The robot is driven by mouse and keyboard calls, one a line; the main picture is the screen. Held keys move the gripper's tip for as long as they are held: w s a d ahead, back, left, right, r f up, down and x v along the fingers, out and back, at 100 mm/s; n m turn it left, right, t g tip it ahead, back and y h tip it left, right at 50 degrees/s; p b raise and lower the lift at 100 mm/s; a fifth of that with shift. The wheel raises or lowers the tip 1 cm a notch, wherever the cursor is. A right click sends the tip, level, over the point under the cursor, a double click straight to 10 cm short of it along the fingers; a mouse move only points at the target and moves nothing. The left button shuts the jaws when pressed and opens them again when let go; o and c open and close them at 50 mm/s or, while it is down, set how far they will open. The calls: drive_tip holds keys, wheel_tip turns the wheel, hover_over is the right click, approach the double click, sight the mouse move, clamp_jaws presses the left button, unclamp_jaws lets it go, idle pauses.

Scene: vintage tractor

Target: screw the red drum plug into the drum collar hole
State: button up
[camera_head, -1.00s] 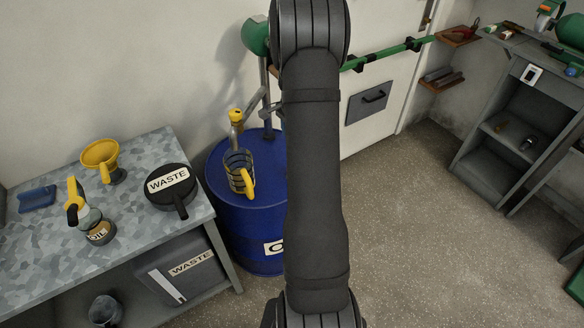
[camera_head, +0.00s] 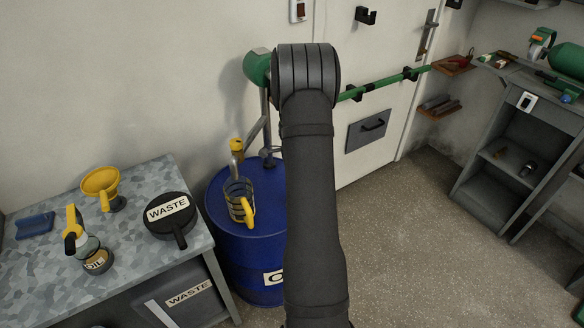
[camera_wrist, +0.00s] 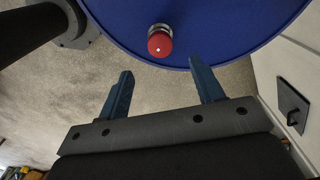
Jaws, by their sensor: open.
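The red drum plug (camera_wrist: 160,43) shows in the wrist view on top of the blue drum (camera_wrist: 220,35), near its rim. A metallic ring or thread shows around the plug; I cannot tell how it sits in the collar hole. My gripper (camera_wrist: 165,85) is open, its two blue fingers apart and empty, and the plug lies beyond the fingertips, between their lines. In the head view the blue drum (camera_head: 245,240) stands behind my arm, which hides the plug and my gripper.
A clear jug with a yellow handle (camera_head: 240,200) stands on the drum beside a pump (camera_head: 266,120). At left, a workbench (camera_head: 130,245) holds a yellow funnel (camera_head: 100,183), an oil can (camera_head: 92,245) and a black waste pan (camera_head: 170,215). Floor at right is clear.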

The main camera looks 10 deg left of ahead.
wheel_tip(320, 180, down, 9)
drive_tip(key=shift+r, duration=0.2)
drive_tip(key=c, duration=1.1)
drive_tip(key=shift+m, duration=0.8)
drive_tip(key=shift+m, duration=0.9)
drive_tip(key=o, duration=1.1)
drive_tip(key=shift+m, duration=0.3)
